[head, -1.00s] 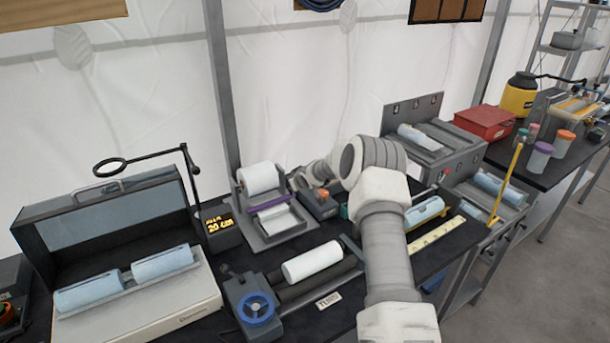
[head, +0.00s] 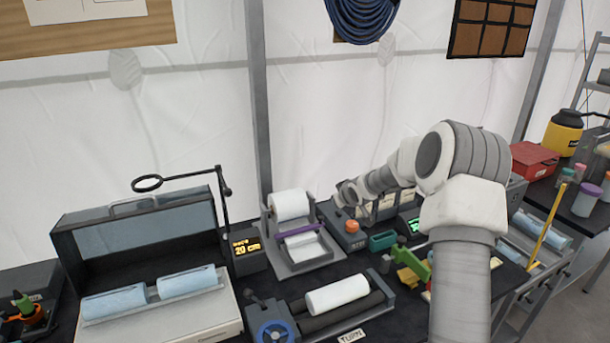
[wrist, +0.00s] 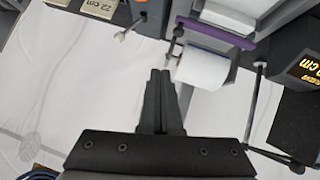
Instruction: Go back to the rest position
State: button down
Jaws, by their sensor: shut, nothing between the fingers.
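My gripper (wrist: 158,75) shows in the wrist view with its two dark fingers together and nothing between them. In the head view my arm rises at the right of the bench, and its wrist reaches back toward the tent wall; the fingers are too small or hidden to tell there. In the wrist view the fingertips point toward a white roll (wrist: 203,68) in a grey holder and appear apart from it. The same roll shows in the head view (head: 290,205) on its stand.
A white roll on rollers (head: 338,295) lies at the front, with a blue handwheel (head: 274,333) beside it. An open case (head: 148,260) with blue rolls stands left. A display reading 20 cm (head: 247,252) stands between. An orange-knobbed box (head: 349,232) is near my wrist.

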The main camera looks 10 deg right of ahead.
jog(key=s+a+r+m+g+h, duration=0.1)
jog(key=s+a+r, duration=0.3)
jog(key=s+r, duration=0.5)
jog(key=s+a+r+m+g+h, duration=0.1)
jog(key=s+a+r+g, duration=0.15)
jog(key=s+r, duration=0.75)
jog(key=s+a+f+y, duration=0.1)
jog(key=s+a, duration=0.2)
jog(key=s, duration=1.1)
jog(key=s+a+f+m+g+y, duration=0.1)
jog(key=s+a, duration=0.3)
jog(key=s, duration=1)
jog(key=shift+a+m, duration=0.3)
jog(key=shift+w+f, duration=0.1)
